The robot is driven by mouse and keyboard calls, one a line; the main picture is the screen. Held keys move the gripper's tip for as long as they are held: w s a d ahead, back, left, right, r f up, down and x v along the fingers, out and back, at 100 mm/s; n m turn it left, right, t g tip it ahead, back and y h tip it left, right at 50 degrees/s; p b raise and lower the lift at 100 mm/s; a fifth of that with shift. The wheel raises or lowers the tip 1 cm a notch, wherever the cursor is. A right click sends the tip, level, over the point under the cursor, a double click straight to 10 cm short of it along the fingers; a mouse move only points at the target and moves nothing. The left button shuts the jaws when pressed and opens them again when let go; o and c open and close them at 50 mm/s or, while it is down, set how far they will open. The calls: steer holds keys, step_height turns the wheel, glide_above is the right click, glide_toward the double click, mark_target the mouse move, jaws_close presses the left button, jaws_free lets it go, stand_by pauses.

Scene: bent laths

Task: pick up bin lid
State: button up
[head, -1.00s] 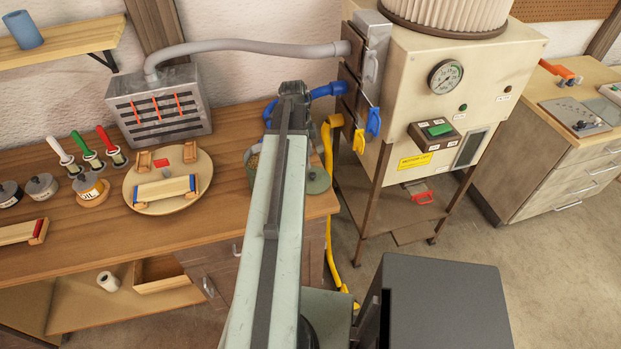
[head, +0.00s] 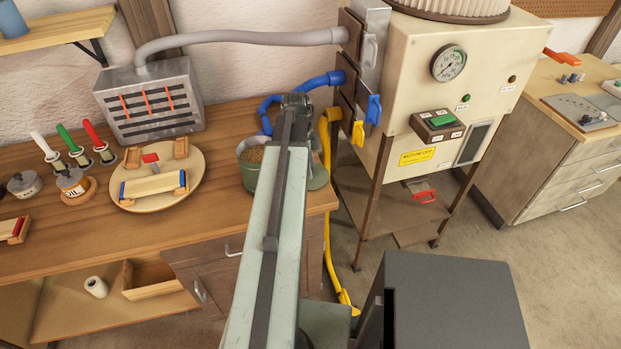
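The bin lid (head: 319,177) is a round grey-green disc near the right end of the wooden bench. My arm hides its left part. The bin (head: 243,174) is a grey-green tub filled with brownish crumbly stuff, just left of my arm; its right side is hidden. My gripper (head: 296,104) is at the far end of my arm, seen from behind and appearing above the lid in the picture. Its fingers are hidden, so I cannot see whether it is open or holds anything. I cannot tell its height over the lid.
A round wooden board (head: 190,192) with wooden pieces lies left of the bin. A blue hose (head: 268,112) runs behind my gripper. A yellow hose (head: 327,262) hangs beside the bench's right end. A beige machine (head: 400,60) stands to the right.

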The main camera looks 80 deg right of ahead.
jaws_close()
